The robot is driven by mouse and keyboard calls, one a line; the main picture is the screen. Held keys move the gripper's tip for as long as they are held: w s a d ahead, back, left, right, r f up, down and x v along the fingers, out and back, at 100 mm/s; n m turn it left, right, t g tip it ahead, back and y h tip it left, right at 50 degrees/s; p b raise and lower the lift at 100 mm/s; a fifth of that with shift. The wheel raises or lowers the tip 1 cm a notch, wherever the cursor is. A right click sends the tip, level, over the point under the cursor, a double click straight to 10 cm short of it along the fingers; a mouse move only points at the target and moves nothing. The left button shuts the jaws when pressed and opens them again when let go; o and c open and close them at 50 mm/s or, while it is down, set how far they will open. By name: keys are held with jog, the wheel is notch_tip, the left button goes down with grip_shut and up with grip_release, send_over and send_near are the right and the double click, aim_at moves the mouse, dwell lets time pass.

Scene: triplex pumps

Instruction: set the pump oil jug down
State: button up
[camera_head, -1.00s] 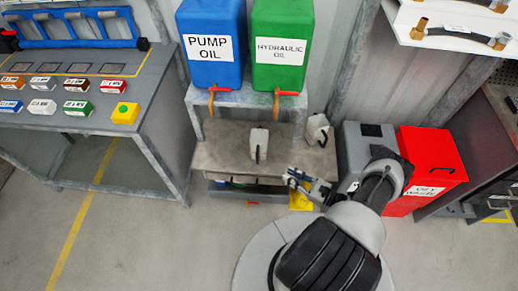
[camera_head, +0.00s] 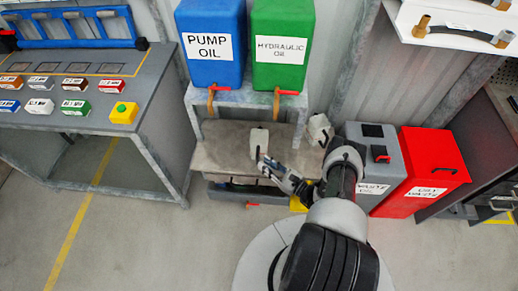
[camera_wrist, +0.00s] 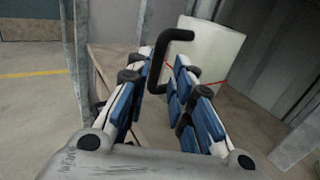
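A white jug with a black handle (camera_head: 259,140) stands upright on the low grey-brown bench below the blue PUMP OIL tank (camera_head: 211,45). In the wrist view the white jug (camera_wrist: 205,52) is just beyond the fingertips, its handle facing me. My gripper (camera_head: 264,162) is at the handle; in the wrist view the gripper (camera_wrist: 164,60) has its blue-padded fingers apart, with the handle showing between the tips. I cannot tell whether either finger touches it. A second white jug (camera_head: 319,128) is at the bench's right end. I can read no label on either jug.
The green HYDRAULIC OIL tank (camera_head: 279,45) is beside the blue one, both on a raised stand with red-handled taps. The bench top (camera_head: 213,150) is clear left of the jug. A grey waste oil bin (camera_head: 378,150) and red oily waste bin (camera_head: 430,165) stand right.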

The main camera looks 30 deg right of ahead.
aim_at(257, 160)
jog(key=b+x, duration=0.1)
jog(key=x, duration=0.4)
jog(key=shift+a, duration=0.15)
jog(key=shift+r, duration=0.1)
jog(key=shift+c, duration=0.3)
jog(key=shift+s, duration=0.1)
grip_shut()
